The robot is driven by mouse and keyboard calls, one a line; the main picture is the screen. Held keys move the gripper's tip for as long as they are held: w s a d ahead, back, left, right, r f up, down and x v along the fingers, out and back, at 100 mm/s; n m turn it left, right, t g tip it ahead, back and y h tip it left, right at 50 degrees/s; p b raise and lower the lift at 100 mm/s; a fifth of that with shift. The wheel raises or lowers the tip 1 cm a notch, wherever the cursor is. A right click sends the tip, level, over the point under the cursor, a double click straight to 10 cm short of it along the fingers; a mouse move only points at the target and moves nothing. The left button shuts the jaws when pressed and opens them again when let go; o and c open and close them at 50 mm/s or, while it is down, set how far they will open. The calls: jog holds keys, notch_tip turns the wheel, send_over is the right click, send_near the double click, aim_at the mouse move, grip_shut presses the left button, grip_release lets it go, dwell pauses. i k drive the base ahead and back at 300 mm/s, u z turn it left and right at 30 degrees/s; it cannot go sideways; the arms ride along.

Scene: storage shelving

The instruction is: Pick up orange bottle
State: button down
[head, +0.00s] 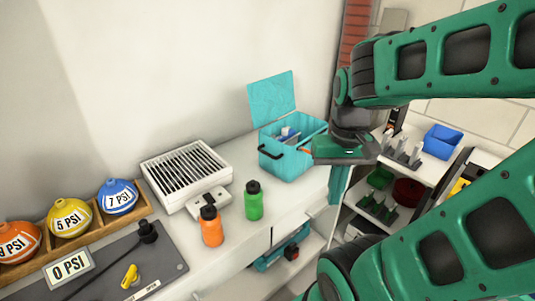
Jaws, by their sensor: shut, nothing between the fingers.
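The orange bottle (212,231) stands upright on the white counter, with a black cap. A green bottle (254,204) with a black cap stands just to its right, a little farther back. My gripper (306,151) is up at the right, in front of the teal box's right side in the picture. It is shut and empty, well apart from the orange bottle. Its fingers are small in this view and partly blend with the box.
A teal box (284,168) with a raised lid stands behind the bottles. A white slatted device (192,204) is behind the orange bottle. A dark panel (172,262) and a wooden tray (92,238) with colored balls lie left. Shelves (352,199) stand right.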

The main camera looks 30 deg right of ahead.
aim_at(210, 219)
jog(key=k, duration=1)
jog(key=z, duration=0.4)
jog(key=i, duration=0.45)
jog(key=z, duration=0.45)
